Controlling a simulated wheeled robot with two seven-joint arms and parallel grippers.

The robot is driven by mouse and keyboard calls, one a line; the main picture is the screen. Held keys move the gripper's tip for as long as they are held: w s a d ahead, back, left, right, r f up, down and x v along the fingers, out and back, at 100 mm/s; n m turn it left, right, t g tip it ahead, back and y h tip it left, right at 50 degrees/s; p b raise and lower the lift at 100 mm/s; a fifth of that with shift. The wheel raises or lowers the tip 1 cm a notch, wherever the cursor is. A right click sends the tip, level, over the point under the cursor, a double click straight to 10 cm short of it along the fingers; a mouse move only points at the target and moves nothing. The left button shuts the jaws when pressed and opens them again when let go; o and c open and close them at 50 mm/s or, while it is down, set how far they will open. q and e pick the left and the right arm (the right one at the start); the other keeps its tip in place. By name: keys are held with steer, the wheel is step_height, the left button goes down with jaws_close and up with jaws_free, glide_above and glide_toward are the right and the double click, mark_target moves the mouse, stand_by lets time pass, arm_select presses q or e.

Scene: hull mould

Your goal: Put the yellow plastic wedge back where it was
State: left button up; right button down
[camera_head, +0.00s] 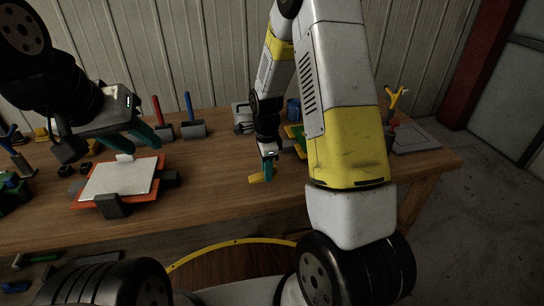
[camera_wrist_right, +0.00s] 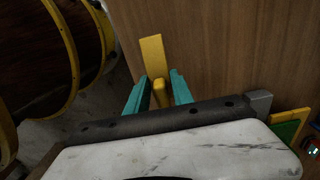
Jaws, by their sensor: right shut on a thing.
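The yellow plastic wedge (camera_head: 257,178) is held low over or on the wooden bench top, near its front edge. It also shows in the right wrist view (camera_wrist_right: 153,57), sticking out beyond the fingers. My right gripper (camera_head: 268,172) is shut on the wedge, with a teal finger (camera_wrist_right: 181,90) on each side. I cannot tell whether the wedge touches the bench. My left gripper (camera_head: 149,136) is over the left part of the bench, above the orange board with a white sheet (camera_head: 118,178). Its teal fingers are apart with nothing visible between them.
The wooden bench (camera_head: 215,200) is clear left of the wedge. Red-handled (camera_head: 158,112) and blue-handled (camera_head: 190,107) tools stand in grey blocks at the back. A green and yellow tray (camera_head: 298,136) is partly behind my right arm. A yellow-rimmed round form (camera_wrist_right: 62,60) stands below the bench front.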

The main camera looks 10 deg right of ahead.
glide_above(280, 178)
steer(key=shift+f, duration=2.05)
steer(key=shift+f, duration=0.1)
steer(key=c, duration=1.1)
jaws_free()
